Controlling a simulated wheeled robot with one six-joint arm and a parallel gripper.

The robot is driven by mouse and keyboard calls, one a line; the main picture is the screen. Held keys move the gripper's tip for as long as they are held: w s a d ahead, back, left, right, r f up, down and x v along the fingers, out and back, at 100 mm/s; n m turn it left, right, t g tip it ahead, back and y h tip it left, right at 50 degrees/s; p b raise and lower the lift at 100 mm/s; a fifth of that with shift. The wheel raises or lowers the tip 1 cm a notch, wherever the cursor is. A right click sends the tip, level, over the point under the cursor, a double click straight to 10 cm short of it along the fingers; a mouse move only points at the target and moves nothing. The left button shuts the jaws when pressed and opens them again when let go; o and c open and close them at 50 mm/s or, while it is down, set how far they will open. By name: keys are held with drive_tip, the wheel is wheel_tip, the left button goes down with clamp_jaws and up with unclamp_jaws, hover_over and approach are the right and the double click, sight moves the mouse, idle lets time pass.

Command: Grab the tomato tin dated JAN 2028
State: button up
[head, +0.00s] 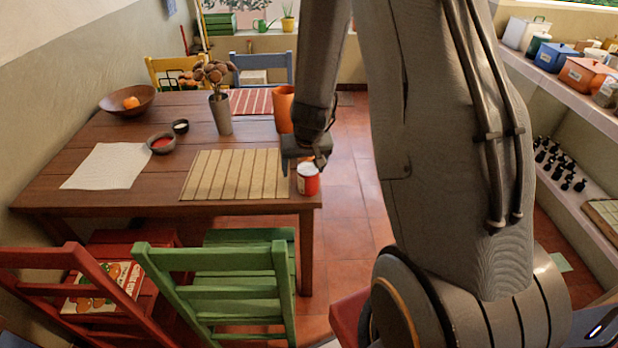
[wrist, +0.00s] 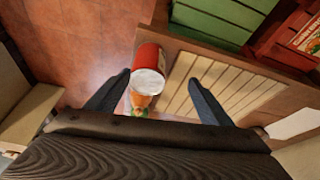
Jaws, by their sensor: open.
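A red tin (head: 308,179) with a pale lid stands upright on the right edge of the wooden table, by the corner of the slatted mat. It also shows in the wrist view (wrist: 149,78), with its pale top and a picture of a tomato or similar on its side. No date can be read on it. My gripper (head: 305,163) is just above and behind the tin in the head view. In the wrist view its two fingers (wrist: 158,93) are spread wide. The tin lies between their lines, nearer the left finger, and neither finger visibly touches it.
The wooden table (head: 60,195) holds a slatted mat (head: 235,175), an orange pitcher (head: 285,112), a vase of dried flowers (head: 221,113) and bowls. A green chair (head: 215,282) and a red chair stand at its near side. A wall shelf with boxes (head: 555,57) is at right.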

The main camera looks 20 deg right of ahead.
sight(308, 171)
drive_tip(key=shift+w+d+f, duration=0.3)
drive_tip(key=shift+d+f, duration=0.2)
drive_tip(key=shift+f, duration=0.05)
drive_tip(key=shift+w+d+f, duration=0.3)
drive_tip(key=shift+d+f, duration=0.2)
drive_tip(key=x, duration=0.2)
drive_tip(key=shift+w+d+f+b, duration=0.1)
drive_tip(key=shift+d+f+b, duration=0.05)
drive_tip(key=shift+f+b, duration=0.15)
wheel_tip(308, 171, down, 3)
drive_tip(key=shift+w+d+f+p, duration=0.1)
drive_tip(key=shift+w+d+p, duration=0.1)
drive_tip(key=shift+p, duration=0.3)
drive_tip(key=shift+x, duration=0.85)
drive_tip(key=shift+c, duration=0.4)
drive_tip(key=shift+w, duration=0.1)
drive_tip(key=c, duration=1.4)
